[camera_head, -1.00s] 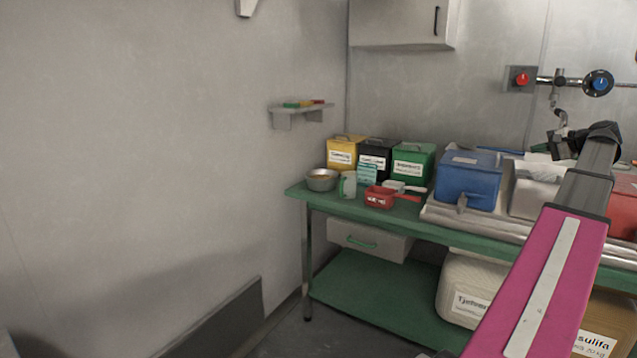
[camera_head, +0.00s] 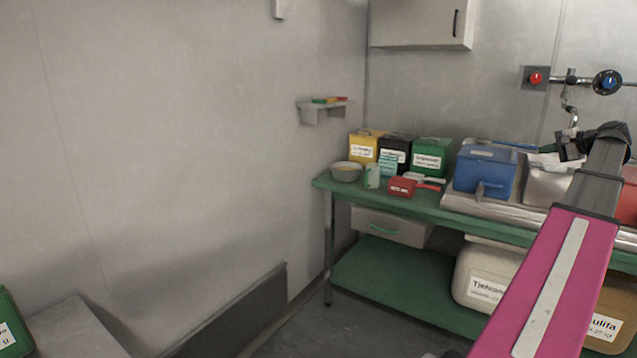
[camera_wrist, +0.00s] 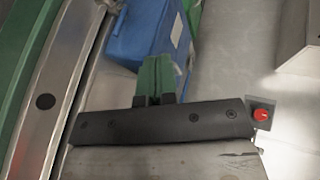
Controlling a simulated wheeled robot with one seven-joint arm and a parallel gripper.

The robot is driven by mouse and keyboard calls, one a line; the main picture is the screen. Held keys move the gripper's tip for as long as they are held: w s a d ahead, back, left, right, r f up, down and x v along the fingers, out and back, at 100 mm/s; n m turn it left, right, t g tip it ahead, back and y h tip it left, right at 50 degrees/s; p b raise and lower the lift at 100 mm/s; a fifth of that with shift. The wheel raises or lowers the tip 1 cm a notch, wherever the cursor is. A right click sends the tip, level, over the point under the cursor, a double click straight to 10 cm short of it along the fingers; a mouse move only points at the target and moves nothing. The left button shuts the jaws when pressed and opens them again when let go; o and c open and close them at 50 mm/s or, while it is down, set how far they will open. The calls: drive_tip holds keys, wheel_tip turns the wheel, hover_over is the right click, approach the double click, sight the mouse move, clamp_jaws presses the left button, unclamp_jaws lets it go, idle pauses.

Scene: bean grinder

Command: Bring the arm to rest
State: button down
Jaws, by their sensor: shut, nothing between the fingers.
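My arm with its magenta link (camera_head: 548,285) reaches up the right side of the head view, over the green bench. My gripper (camera_head: 563,150) is a small dark shape at its far end, in front of the back wall and near the blue bin (camera_head: 485,170). In the wrist view my gripper (camera_wrist: 155,66) has its two greenish fingers side by side and shut, with nothing held. The blue bin (camera_wrist: 140,32) lies beyond the fingertips there.
The green bench (camera_head: 322,182) carries a bowl (camera_head: 346,172), a red scoop (camera_head: 402,188) and several coloured boxes. Wall taps (camera_head: 607,82) are behind my gripper. A wall shelf (camera_head: 322,112) is left of it. A green box (camera_head: 10,328) shows at the lower left.

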drive_tip(key=w+a+f+n+g+h, duration=0.1)
drive_tip(key=w+a+f+n+g, duration=0.15)
drive_tip(key=a+f, duration=1.2)
drive_tip(key=w+a+f+n+g+h, duration=0.1)
drive_tip(key=w+a+f+g, duration=0.25)
drive_tip(key=a+f, duration=1.1)
drive_tip(key=s+a+f+n+g+h, duration=0.2)
drive_tip(key=s+a+f+n, duration=0.2)
drive_tip(key=s+a+f, duration=0.4)
drive_tip(key=s+a+f+n+g+h, duration=0.3)
drive_tip(key=s+a+f, duration=0.6)
drive_tip(key=a+f, duration=0.5)
drive_tip(key=shift+s+a+f+n, duration=0.25)
drive_tip(key=shift+a+n, duration=0.5)
drive_tip(key=shift+a, duration=0.35)
